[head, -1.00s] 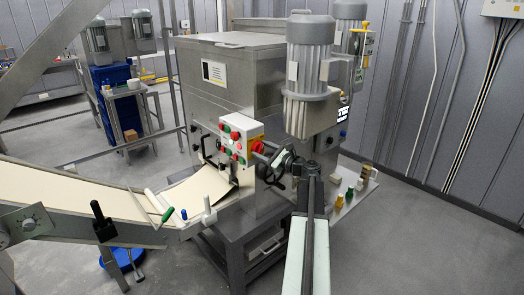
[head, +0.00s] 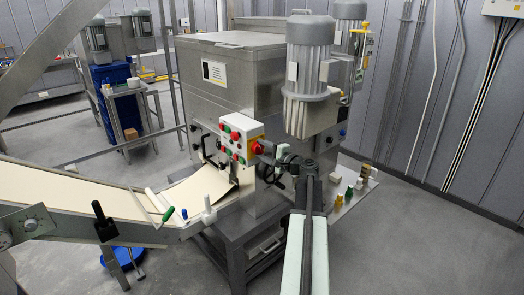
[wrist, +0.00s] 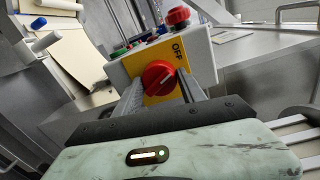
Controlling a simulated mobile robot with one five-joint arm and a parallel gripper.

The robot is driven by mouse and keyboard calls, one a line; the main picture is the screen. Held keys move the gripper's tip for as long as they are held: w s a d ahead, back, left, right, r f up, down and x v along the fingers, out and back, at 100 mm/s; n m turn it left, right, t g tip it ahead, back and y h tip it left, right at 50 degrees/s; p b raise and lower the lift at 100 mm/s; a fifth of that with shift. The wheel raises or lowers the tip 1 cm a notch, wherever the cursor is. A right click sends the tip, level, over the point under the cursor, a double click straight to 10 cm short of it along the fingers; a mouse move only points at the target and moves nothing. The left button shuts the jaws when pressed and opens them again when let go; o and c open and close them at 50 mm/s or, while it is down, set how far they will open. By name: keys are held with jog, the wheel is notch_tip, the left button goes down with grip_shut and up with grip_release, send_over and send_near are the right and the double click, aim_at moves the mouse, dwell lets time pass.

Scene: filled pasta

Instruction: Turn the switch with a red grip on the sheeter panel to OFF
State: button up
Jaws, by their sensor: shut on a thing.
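The switch's red grip (wrist: 158,75) sits on a yellow plate (wrist: 177,54) on the side of the white sheeter panel (wrist: 203,58). The word OFF is printed on the plate, up and right of the grip in the wrist view. A pale mark on the grip runs slantwise and does not point straight at OFF. My gripper (wrist: 162,86) has a finger on either side of the grip and is shut on it. In the head view the panel (head: 233,134) faces left, and my gripper (head: 263,148) meets its yellow side, partly hiding the red grip (head: 257,147).
A red mushroom button (wrist: 178,15) stands near the switch on the panel. Green and red buttons cover the panel's front. A handwheel (head: 271,176) is just below my arm. A shelf (head: 352,201) with small coloured items is to the right. Open floor lies further right.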

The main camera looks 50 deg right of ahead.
jog(key=shift+n, duration=1.8)
jog(key=o, duration=1.4)
jog(key=shift+c, duration=0.2)
jog(key=s, duration=0.7)
jog(key=shift+s+a+r+p, duration=0.2)
jog(key=shift+s+a+p, duration=0.1)
jog(key=shift+s+a, duration=0.05)
